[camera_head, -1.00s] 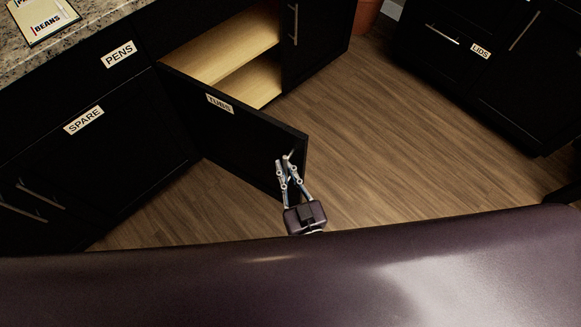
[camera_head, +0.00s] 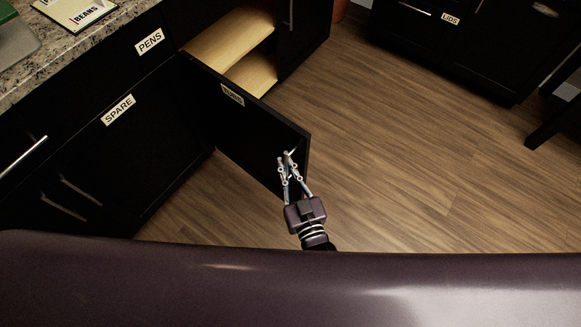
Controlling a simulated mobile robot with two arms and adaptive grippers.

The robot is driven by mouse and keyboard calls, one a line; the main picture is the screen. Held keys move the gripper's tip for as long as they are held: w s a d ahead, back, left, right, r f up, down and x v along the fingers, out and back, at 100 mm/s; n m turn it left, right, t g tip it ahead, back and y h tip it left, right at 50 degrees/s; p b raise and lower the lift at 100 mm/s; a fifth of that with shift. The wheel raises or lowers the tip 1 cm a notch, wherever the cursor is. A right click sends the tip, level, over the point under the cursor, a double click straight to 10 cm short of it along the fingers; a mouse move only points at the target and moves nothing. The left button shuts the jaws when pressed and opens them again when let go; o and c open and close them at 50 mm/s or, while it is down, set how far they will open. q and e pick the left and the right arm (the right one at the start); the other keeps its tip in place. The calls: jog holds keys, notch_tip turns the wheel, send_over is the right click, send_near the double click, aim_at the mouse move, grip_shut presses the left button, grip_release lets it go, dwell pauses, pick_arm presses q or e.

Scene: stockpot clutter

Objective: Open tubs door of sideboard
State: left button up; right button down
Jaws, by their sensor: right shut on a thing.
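The tubs door (camera_head: 245,125) of the black sideboard (camera_head: 150,135) stands wide open, swung out over the floor. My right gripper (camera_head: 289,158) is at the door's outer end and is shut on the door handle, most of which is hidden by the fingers. My left gripper is not in view.
The PENS (camera_head: 149,41) and SPARE (camera_head: 118,109) fronts are closed at the left. A granite counter (camera_head: 75,47) holds a labelled board (camera_head: 75,10). A dark cabinet labelled LIDS (camera_head: 450,18) stands at the back right. The wood floor (camera_head: 400,150) between is clear.

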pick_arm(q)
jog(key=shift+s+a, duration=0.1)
pick_arm(e)
jog(key=shift+s+a, duration=0.1)
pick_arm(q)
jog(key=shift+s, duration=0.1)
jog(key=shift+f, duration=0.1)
pick_arm(e)
jog(key=c, duration=2.1)
grip_release()
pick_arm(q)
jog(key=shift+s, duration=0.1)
pick_arm(e)
jog(key=v, duration=1.2)
